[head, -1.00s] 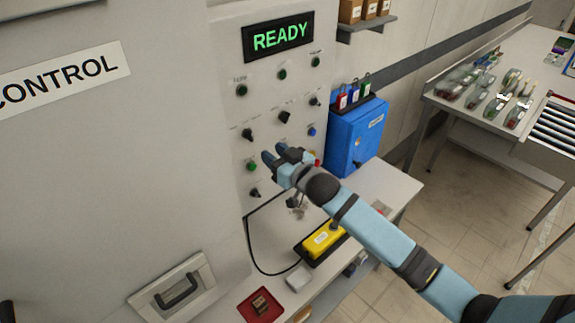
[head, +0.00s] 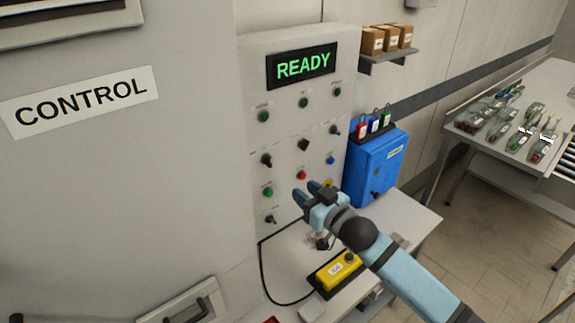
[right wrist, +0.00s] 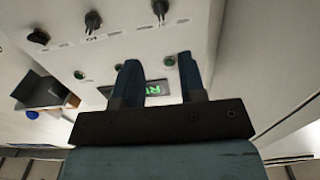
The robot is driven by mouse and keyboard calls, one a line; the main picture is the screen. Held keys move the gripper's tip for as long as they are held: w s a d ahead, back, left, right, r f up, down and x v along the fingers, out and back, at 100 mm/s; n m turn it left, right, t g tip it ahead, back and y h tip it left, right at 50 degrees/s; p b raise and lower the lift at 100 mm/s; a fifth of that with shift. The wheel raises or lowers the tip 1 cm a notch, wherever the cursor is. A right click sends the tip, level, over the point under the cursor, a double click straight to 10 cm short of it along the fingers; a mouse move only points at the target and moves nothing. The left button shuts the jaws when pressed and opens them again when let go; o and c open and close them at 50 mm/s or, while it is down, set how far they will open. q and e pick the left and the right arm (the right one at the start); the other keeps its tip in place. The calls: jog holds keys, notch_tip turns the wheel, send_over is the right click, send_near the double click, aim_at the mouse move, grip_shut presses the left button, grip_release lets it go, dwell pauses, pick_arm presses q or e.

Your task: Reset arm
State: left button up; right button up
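My right gripper (head: 305,190) is in front of the lower part of the control panel (head: 325,115). Its blue fingers stand apart with nothing between them. In the right wrist view the right gripper (right wrist: 158,68) is also open and empty, with the panel face beyond it. The panel display (head: 302,66) reads READY in green. It shows upside down in part behind a finger in the wrist view (right wrist: 154,88). A red button (head: 301,175) and a green button (head: 268,192) sit close to the fingers. My left gripper is not in view.
A blue lockout box (head: 372,172) with padlocks on top is right of the panel. Below my right arm, a yellow pendant (head: 338,270) with a black cable lies on the grey bench (head: 412,218). A shelf (head: 388,59) holds small cartons. Free floor lies at right.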

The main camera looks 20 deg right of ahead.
jog(key=shift+f, duration=0.1)
jog(key=s+f+g+h+p, duration=0.1)
jog(key=s+f+g+p, duration=0.1)
jog(key=s+f, duration=0.8)
jog(key=s+f+m+g+h+p, duration=0.1)
jog(key=s+f+g+h+p, duration=0.1)
jog(key=s+f, duration=0.9)
jog(key=s+g, duration=0.1)
jog(key=s, duration=0.6)
jog(key=shift+s+a+g+h, duration=0.3)
jog(key=shift+s, duration=0.1)
